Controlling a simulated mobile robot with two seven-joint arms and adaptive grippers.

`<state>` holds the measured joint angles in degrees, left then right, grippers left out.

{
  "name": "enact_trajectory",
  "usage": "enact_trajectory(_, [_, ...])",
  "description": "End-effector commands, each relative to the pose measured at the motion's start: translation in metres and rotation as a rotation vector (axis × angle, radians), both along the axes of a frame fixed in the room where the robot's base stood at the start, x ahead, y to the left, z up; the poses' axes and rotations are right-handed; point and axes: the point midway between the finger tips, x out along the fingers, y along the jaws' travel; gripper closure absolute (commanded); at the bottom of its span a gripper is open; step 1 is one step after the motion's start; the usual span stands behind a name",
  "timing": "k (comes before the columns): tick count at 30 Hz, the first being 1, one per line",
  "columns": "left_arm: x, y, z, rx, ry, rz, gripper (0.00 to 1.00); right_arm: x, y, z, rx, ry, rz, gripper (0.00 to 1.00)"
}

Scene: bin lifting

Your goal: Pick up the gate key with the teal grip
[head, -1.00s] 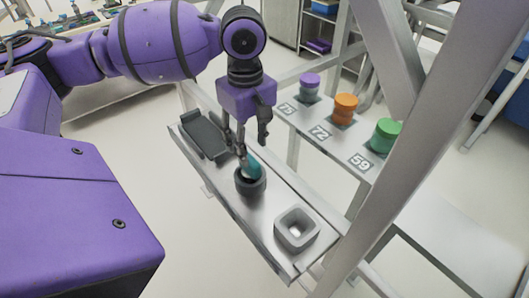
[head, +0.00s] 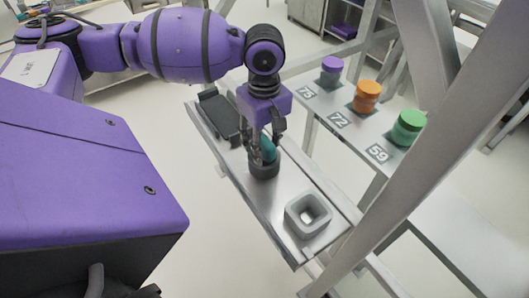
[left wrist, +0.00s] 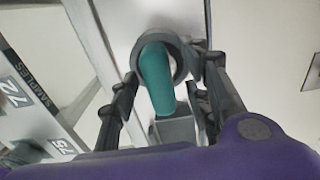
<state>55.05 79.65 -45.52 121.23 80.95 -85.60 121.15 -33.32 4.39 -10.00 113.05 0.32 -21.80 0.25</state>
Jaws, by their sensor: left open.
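The gate key's teal grip (head: 268,148) stands in a dark round holder (head: 264,170) on the metal shelf, leaning a little. My left gripper (head: 263,150) points down over it and is open, with its fingers on either side of the teal grip. In the left wrist view the teal grip (left wrist: 157,78) lies between the two open fingers of the left gripper (left wrist: 165,85), with gaps on both sides. The round holder (left wrist: 178,62) encircles its far end. The key's lower part is hidden in the holder. My right gripper is not in view.
A grey square holder (head: 308,215) sits nearer on the same shelf (head: 285,190), and a dark tray (head: 220,113) lies behind. Purple (head: 331,70), orange (head: 367,95) and green (head: 407,127) lidded jars stand on a numbered side shelf. A slanted metal post (head: 440,140) rises at right.

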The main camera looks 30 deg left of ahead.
Motion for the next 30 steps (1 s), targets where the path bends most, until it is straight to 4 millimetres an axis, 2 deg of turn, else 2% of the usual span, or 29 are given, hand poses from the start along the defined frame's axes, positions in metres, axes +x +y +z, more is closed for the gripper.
enact_trajectory(1, [0.000, 0.000, 0.000, 0.000, 0.000, 0.000, 0.56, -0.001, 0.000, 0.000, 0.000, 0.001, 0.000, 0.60])
enact_trajectory(11, [0.000, 0.000, 0.000, 0.000, 0.000, -0.001, 1.00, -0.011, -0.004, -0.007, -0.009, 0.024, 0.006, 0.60])
enact_trajectory(23, [0.001, 0.000, 0.003, -0.001, -0.002, -0.001, 1.00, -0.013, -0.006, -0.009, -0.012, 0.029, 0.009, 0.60])
enact_trajectory(30, [0.001, 0.000, 0.028, -0.001, -0.005, -0.001, 1.00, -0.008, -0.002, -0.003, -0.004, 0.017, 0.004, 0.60])
